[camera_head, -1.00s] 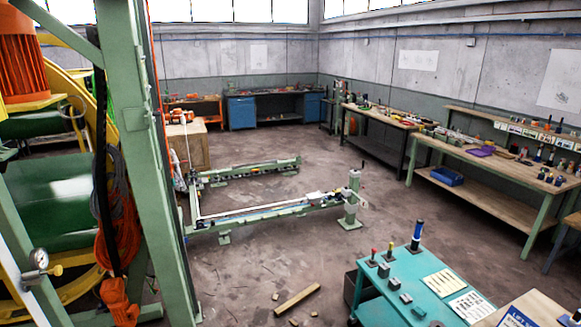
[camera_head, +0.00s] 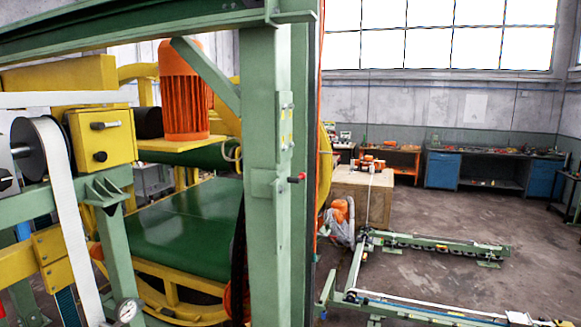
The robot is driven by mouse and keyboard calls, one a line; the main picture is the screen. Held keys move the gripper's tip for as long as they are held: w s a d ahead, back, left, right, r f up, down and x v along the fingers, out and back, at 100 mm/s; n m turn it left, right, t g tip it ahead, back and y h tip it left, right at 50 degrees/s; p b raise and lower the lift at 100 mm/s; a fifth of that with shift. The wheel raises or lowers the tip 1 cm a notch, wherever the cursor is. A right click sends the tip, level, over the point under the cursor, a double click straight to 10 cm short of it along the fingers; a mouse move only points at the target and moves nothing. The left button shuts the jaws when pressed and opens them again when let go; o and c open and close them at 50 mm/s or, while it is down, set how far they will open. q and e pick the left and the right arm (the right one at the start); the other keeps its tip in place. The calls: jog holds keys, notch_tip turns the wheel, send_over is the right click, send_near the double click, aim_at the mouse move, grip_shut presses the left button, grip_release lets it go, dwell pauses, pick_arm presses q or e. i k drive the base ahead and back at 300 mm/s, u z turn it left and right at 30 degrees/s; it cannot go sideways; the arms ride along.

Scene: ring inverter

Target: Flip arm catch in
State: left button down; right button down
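A small lever with a red knob (camera_head: 298,177) sticks out to the right from the upright green post (camera_head: 265,190) in the middle of the view. It may be the arm catch; I cannot tell for sure. Small metal brackets (camera_head: 286,120) sit on the post above it. Neither of my grippers is in view.
A yellow box with a black handle (camera_head: 102,137) and a white strap on a reel (camera_head: 65,180) are at the left. An orange motor (camera_head: 184,90) stands behind the post. A low green floor frame (camera_head: 435,245) lies at the right, with open floor (camera_head: 455,212) around it.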

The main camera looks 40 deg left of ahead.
aim_at(303, 176)
jog(key=u, duration=0.85)
jog(key=i, duration=0.95)
jog(key=u, duration=1.1)
jog(key=i, duration=0.2)
jog(key=u, duration=0.2)
